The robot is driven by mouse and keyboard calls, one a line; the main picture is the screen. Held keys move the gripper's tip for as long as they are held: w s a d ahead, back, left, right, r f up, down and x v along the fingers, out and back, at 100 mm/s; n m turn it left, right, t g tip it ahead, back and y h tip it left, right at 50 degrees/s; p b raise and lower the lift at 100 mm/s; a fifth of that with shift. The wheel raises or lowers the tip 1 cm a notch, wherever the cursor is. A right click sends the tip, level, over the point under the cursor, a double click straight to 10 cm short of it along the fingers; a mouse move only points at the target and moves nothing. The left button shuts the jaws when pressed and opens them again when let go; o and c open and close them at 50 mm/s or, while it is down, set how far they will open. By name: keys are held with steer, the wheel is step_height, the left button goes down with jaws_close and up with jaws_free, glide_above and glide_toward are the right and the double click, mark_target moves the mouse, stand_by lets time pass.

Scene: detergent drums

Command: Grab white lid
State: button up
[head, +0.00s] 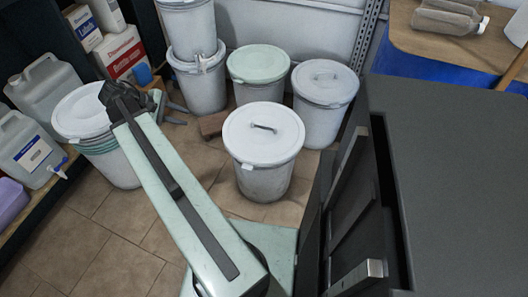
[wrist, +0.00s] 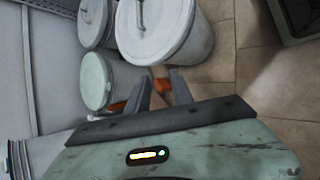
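A white lid (head: 263,132) with a dark bar handle sits on the front middle drum (head: 263,180). The same lid shows at the top of the wrist view (wrist: 155,25), cut off by the edge. Another white lid (head: 82,108) sits on the left drum, partly behind my arm. My gripper (head: 182,114) is between these two drums, left of the front middle one and apart from its lid. In the wrist view my gripper (wrist: 160,76) shows two grey fingers with a gap between them. It looks open and holds nothing I can see.
A pale green lid (head: 258,64) and a grey-white lid (head: 325,80) top drums behind. Stacked drums (head: 198,85) stand at the back. A brown block (head: 212,124) lies on the tiled floor. Shelves with jugs (head: 45,85) line the left; a wooden-topped table (head: 430,40) stands right.

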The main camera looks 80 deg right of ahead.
steer(key=s+d+f+g+b, duration=0.3)
steer(key=s+d+f+b, duration=0.45)
steer(key=s, duration=0.35)
steer(key=m+g+y+b, duration=0.1)
steer(key=b, duration=0.2)
glide_toward(261, 123)
step_height(261, 123, down, 2)
steer(key=shift+s+d, duration=0.2)
steer(key=shift+s+d+r, duration=0.1)
steer(key=shift+s+r, duration=0.05)
steer(key=shift+s, duration=0.15)
steer(key=shift+b+x, duration=0.7)
steer(key=shift+x, duration=0.3)
steer(key=shift+s+d, duration=0.1)
steer(key=shift+s, duration=0.15)
steer(key=b+x, duration=0.2)
steer(key=x, duration=0.3)
steer(key=shift+s, duration=0.1)
steer(key=shift+s+r, duration=0.1)
steer(key=shift+r, duration=0.05)
jaws_close()
